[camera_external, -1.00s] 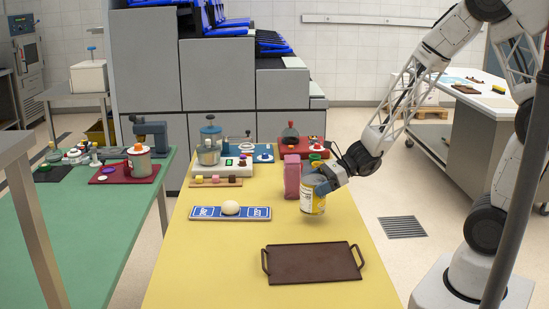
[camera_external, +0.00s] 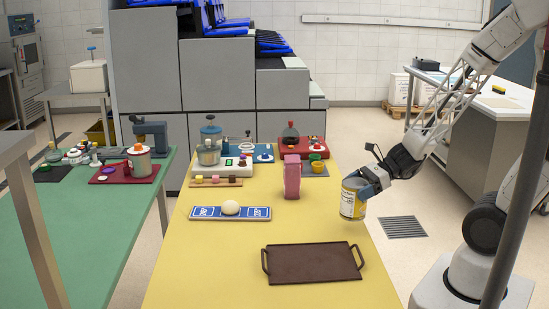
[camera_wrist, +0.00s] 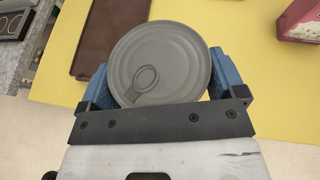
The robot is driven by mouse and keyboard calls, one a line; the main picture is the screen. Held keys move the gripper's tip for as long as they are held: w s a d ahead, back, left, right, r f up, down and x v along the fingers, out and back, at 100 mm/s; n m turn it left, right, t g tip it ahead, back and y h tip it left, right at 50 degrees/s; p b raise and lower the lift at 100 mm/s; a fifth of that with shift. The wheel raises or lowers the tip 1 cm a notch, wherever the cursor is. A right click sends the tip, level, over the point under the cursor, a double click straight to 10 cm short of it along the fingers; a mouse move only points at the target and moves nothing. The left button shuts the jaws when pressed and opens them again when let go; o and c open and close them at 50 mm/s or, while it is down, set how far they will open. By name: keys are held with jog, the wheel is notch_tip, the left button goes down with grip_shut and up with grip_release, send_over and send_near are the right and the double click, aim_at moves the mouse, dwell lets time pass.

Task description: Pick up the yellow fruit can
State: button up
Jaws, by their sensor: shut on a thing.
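The yellow fruit can (camera_external: 352,200) is upright near the right edge of the yellow table in the external view. Its label is yellow and white. In the wrist view its grey lid with a pull ring (camera_wrist: 160,62) shows between the two blue fingers. My gripper (camera_external: 366,186) is shut on the can from the right, near its upper part; in the wrist view the fingers (camera_wrist: 160,85) lie on either side of it. The can appears to be held above the table near its edge; the exact gap is hard to tell.
A dark brown tray with handles (camera_external: 312,263) lies in front of the can. A pink carton (camera_external: 292,177) stands to its left. A blue board (camera_external: 200,213) with a pale ball (camera_external: 230,207) lies further left. The yellow table (camera_external: 235,265) is clear around the tray.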

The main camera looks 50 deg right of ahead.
jog(key=shift+s+d+r, duration=0.1)
jog(key=shift+s+d, duration=0.1)
jog(key=shift+s, duration=0.4)
jog(key=shift+a, duration=0.1)
dwell(0.4)
